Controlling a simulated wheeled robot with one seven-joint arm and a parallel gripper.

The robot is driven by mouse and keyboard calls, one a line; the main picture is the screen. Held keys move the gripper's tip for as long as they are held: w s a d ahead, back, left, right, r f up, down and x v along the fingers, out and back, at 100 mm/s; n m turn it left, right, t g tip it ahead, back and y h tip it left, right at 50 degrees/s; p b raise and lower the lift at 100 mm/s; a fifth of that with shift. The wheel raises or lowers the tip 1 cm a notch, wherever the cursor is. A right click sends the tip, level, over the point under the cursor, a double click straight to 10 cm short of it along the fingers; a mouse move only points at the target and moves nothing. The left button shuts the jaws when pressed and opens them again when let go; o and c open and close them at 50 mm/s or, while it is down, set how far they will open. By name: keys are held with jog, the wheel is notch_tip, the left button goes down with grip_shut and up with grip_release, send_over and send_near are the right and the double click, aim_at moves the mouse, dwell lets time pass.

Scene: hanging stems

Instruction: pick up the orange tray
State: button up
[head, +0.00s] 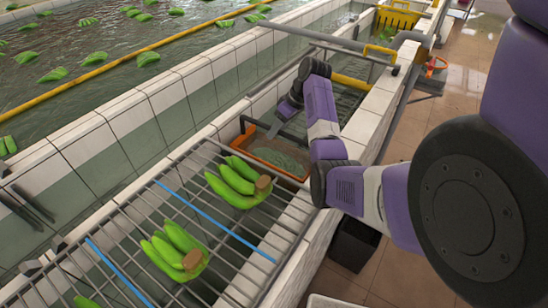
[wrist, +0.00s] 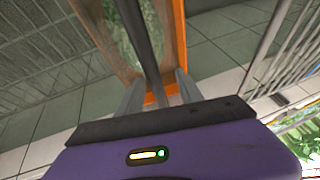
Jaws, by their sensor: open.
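The orange tray (head: 243,145) sits beyond the metal rack in the head view, low between the white-tiled walls. Greenish, glassy-looking contents show inside it. In the wrist view its orange rim (wrist: 179,32) runs up the right side of the tray. A dark bar crosses the tray there. I cannot tell whether the fingers touch the tray.
Green banana bunches (head: 238,183) lie on the metal rack (head: 150,190), which has blue strips. Tiled walls (head: 130,110) border water channels with floating bananas. A yellow crate (head: 397,15) is at the far end. A black bin (head: 354,244) stands on the brown floor at right.

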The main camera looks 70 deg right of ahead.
jog(key=shift+d+p+x, duration=0.15)
jog(key=shift+p+x, duration=0.05)
jog(key=shift+x, duration=0.95)
jog(key=shift+d+p+x, duration=0.15)
jog(key=shift+p+x, duration=0.05)
jog(key=shift+x, duration=1)
jog(key=shift+s, duration=0.1)
grip_shut()
jog(key=shift+r, duration=0.1)
